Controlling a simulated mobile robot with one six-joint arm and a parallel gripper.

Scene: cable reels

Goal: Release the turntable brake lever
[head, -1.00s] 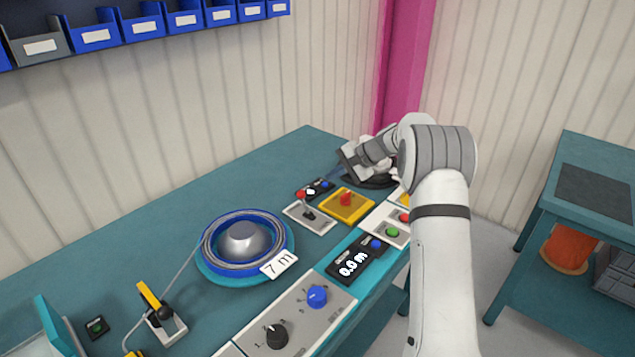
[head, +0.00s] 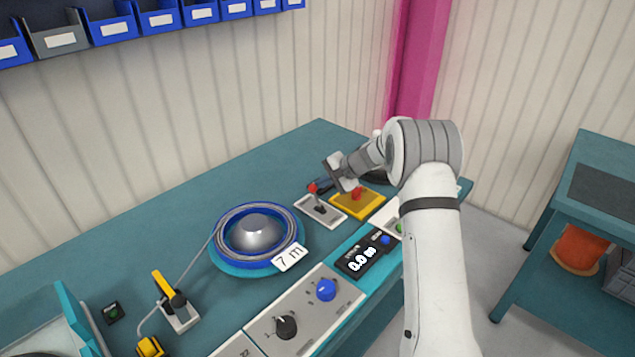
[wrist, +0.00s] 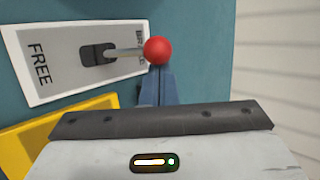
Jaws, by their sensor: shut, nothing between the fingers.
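The turntable brake lever (wrist: 125,52) has a metal rod and a red ball knob (wrist: 158,50). It rises from a slot in a grey and white plate (wrist: 65,75) and leans away from the word FREE, towards the partly hidden brake word. In the head view the lever plate (head: 308,203) lies behind the turntable's right side. My gripper (wrist: 158,88) is shut and empty, its fingertips right beside the red knob. The knob covers the tips, so I cannot tell whether they touch. In the head view my gripper (head: 328,184) hangs over the far end of the lever plate.
A yellow plate with a red button (head: 357,195) stands close to the lever plate. The turntable (head: 215,263) carries a blue reel (head: 222,226). A display (head: 362,258) and a knob panel (head: 258,333) line the front edge.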

